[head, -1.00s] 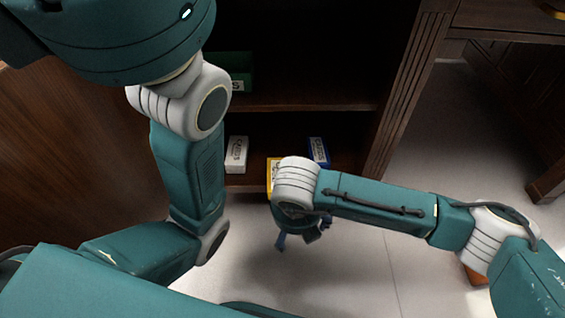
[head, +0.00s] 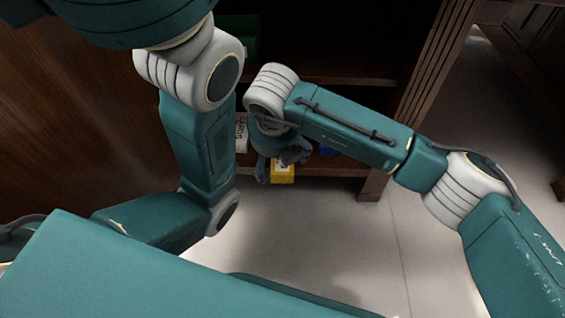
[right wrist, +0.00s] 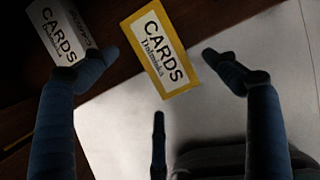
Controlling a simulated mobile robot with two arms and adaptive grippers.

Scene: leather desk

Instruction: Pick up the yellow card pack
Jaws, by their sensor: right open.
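The yellow card pack (head: 283,174) is on the low shelf, at its front edge. In the right wrist view, the yellow card pack (right wrist: 160,48) shows its white "CARDS" label and its lower end stands out over the pale floor. My right gripper (head: 278,162) is in front of the pack in the head view and hides part of it. In the right wrist view, my right gripper (right wrist: 163,66) is open, with a finger on either side of the pack and a third finger below it. No contact shows. My left gripper is out of view.
A white card pack (right wrist: 57,35) lies left of the yellow one, near my left-hand finger. A blue pack (head: 328,151) is on the right, partly hidden by my arm. A green box (head: 239,36) is on the shelf above. The floor (head: 330,230) in front is clear.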

